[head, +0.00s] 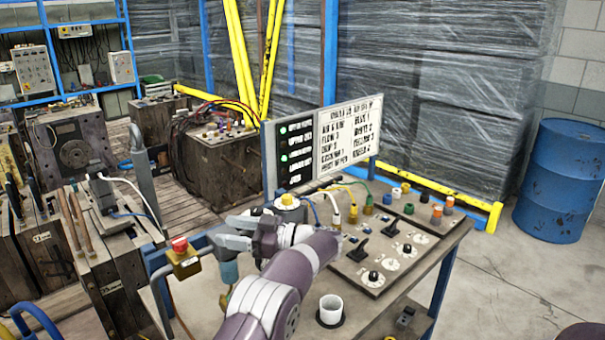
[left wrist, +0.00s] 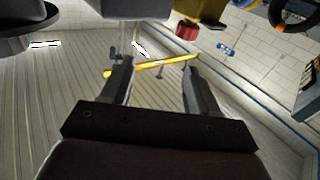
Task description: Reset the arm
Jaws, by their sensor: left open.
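My left arm, purple and grey, comes up from the bottom middle of the head view over the workbench. Its left gripper (head: 228,232) points to the left, beside the bench's left end near a yellow box with a red button (head: 183,258). In the left wrist view the two fingers of the left gripper (left wrist: 158,88) are spread apart, with nothing between them. My right gripper is not in view.
The bench carries a control panel with knobs (head: 385,248), a white cup (head: 330,310) and several coloured connectors. A lettered board (head: 322,148) stands behind it. Mould blocks (head: 215,165) stand at left; a blue drum (head: 562,180) stands right, with clear floor before it.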

